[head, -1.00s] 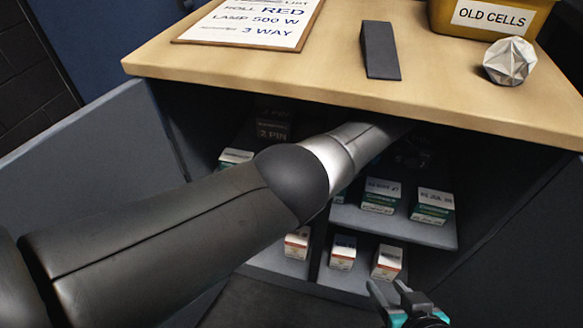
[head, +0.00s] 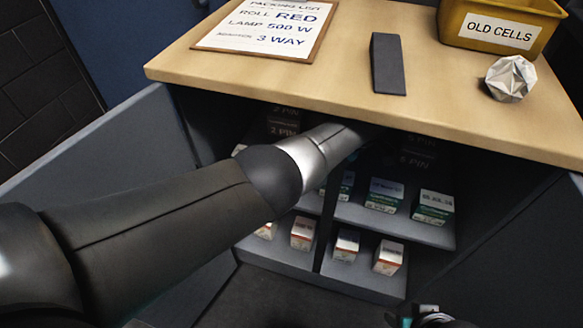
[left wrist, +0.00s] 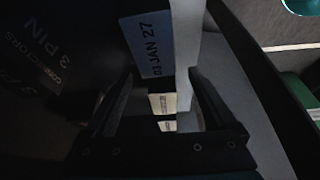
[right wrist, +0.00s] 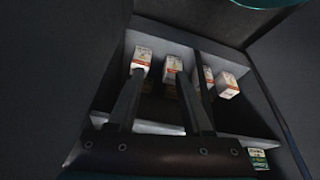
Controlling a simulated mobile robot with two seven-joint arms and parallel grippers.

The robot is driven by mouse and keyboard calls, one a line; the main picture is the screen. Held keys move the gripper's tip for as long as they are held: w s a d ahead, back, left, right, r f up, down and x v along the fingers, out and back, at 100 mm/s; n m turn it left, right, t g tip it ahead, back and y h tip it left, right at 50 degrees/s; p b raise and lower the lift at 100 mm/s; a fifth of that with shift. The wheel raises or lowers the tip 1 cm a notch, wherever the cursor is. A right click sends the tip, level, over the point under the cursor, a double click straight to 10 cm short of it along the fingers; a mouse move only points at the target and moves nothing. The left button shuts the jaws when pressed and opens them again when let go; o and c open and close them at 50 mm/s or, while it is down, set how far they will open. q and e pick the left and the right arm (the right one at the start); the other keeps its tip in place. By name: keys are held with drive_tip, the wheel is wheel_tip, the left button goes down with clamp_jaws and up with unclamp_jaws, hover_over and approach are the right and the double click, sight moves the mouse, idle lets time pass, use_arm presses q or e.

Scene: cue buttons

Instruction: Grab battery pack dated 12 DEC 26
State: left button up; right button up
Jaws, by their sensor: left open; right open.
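Several battery packs stand on the shelves inside the open cabinet. I cannot read 12 DEC 26 on any pack. My left arm reaches into the cabinet, which hides its gripper in the head view. In the left wrist view my left gripper (left wrist: 160,80) is open in front of a label reading 03 JAN 27 (left wrist: 146,45). My right gripper (right wrist: 162,76) is open and empty, facing red-striped packs (right wrist: 228,85) on the lower shelf.
The wooden top (head: 330,75) overhangs the shelves. It carries a printed list (head: 262,28), a dark wedge (head: 388,65), a yellow OLD CELLS bin (head: 500,30) and a crumpled white ball (head: 511,78). The open cabinet door (head: 95,145) stands left. Dark boxes marked 3 PIN (left wrist: 45,40) sit beside the left gripper.

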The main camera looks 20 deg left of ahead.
use_arm(q)
drive_tip(key=a+p, duration=0.1)
drive_tip(key=a, duration=0.2)
drive_tip(key=a+p, duration=0.1)
drive_tip(key=a, duration=0.2)
drive_tip(key=shift+w+a, duration=0.2)
drive_tip(key=shift+a, duration=0.1)
use_arm(e)
wheel_tip(320, 180, down, 5)
drive_tip(key=s, duration=0.1)
use_arm(q)
drive_tip(key=shift+a+f+b, duration=0.1)
drive_tip(key=shift+f+b, duration=0.2)
drive_tip(key=shift+f, duration=0.1)
drive_tip(key=b+x, duration=0.3)
drive_tip(key=shift+a+f, duration=0.1)
drive_tip(key=shift+f, duration=0.25)
drive_tip(key=shift+a+f+b, duration=0.1)
drive_tip(key=shift+f+b, duration=0.05)
drive_tip(key=shift+b, duration=0.25)
use_arm(e)
wheel_tip(320, 180, up, 9)
drive_tip(key=shift+w+r+t, duration=0.2)
drive_tip(key=shift+w+t, duration=0.2)
use_arm(q)
drive_tip(key=shift+c, duration=0.3)
clamp_jaws()
